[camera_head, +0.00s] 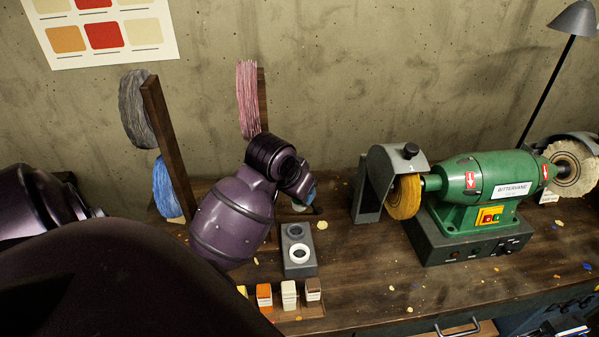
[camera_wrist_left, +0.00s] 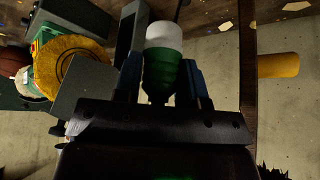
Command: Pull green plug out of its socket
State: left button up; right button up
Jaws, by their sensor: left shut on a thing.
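My left gripper (camera_head: 309,196) is at the end of the purple arm, above the bench behind the grey block, mostly hidden by my wrist in the head view. In the left wrist view, its blue fingers (camera_wrist_left: 168,85) are shut on a green piece with a white end, which I take to be the green plug (camera_wrist_left: 161,70). The plug is not clearly visible in the head view. The grey block (camera_head: 291,266) has two round sockets on top, one with a white ring and one dark. My right gripper is not in view.
A green bench grinder (camera_head: 470,186) with a yellow wheel (camera_head: 404,197) stands to the right. A wooden post (camera_head: 168,148) with grey and blue thread bundles stands left. Small coloured blocks (camera_head: 289,294) sit at the front. Scraps dot the wooden bench (camera_head: 370,285).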

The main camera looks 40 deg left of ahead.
aim_at(298, 209)
pick_arm(q)
jog(key=shift+f+b, duration=0.35)
jog(key=shift+f, duration=1)
jog(key=shift+f, duration=0.35)
jog(key=shift+f+b, duration=0.3)
jog(key=shift+f, duration=0.4)
jog(key=shift+f, duration=0.7)
jog(key=shift+f+b, duration=0.4)
jog(key=shift+f, duration=0.3)
jog(key=shift+f, duration=0.7)
jog(key=shift+f+b, duration=0.35)
jog(key=shift+f, duration=0.35)
jog(key=shift+f, duration=0.7)
jog(key=shift+f+b, duration=0.3)
jog(key=shift+f, duration=0.05)
